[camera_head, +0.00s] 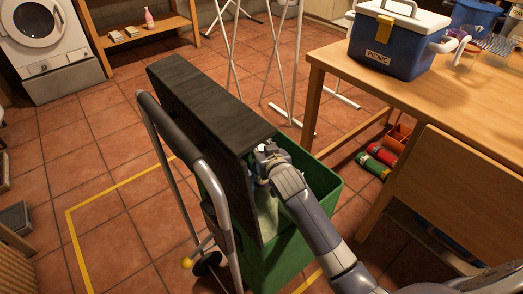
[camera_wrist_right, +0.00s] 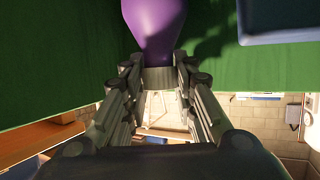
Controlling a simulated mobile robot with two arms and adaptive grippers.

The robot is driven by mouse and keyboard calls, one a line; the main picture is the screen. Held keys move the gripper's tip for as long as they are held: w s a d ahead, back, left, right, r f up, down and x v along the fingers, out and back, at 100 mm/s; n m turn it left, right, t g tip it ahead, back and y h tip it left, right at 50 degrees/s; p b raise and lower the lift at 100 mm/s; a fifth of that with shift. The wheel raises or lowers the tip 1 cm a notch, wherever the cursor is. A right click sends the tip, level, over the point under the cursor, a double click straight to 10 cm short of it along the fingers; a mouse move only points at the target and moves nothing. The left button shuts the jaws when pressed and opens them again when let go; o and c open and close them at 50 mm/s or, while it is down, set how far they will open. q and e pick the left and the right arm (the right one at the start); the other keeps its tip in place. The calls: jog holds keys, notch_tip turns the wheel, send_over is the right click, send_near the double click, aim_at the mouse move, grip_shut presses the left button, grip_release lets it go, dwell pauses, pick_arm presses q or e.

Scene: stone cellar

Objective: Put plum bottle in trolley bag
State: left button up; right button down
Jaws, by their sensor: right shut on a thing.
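The trolley bag (camera_head: 262,268) is a green, open-topped bag on a wheeled frame, with a long black flap (camera_head: 195,95) raised on its left side. My right gripper (camera_head: 268,158) is at the bag's mouth, close beside the flap. In the right wrist view, the gripper (camera_wrist_right: 159,76) is shut on the plum bottle (camera_wrist_right: 155,28), a smooth purple bottle, with green bag walls (camera_wrist_right: 70,50) around it. In the head view I cannot make out the bottle; the gripper and bag hide it. My left gripper is not in view.
A wooden table (camera_head: 460,100) with a blue picnic cooler (camera_head: 392,45) stands right of the bag. Red and green cylinders (camera_head: 375,163) lie on the floor between them. White rack legs (camera_head: 290,60) stand behind. Tiled floor is free to the left, by yellow tape (camera_head: 120,187).

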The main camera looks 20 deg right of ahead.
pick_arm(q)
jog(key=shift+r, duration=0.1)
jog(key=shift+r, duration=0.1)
pick_arm(e)
jog(key=c, duration=1.3)
grip_release()
jog(key=shift+f, duration=0.1)
jog(key=shift+s+r, duration=0.25)
jog(key=shift+s, duration=0.1)
pick_arm(q)
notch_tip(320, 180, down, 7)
jog(key=p, duration=0.2)
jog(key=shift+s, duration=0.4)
pick_arm(e)
jog(key=v, duration=0.6)
jog(key=shift+s, duration=0.35)
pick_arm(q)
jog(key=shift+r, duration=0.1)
pick_arm(e)
jog(key=shift+r, duration=0.15)
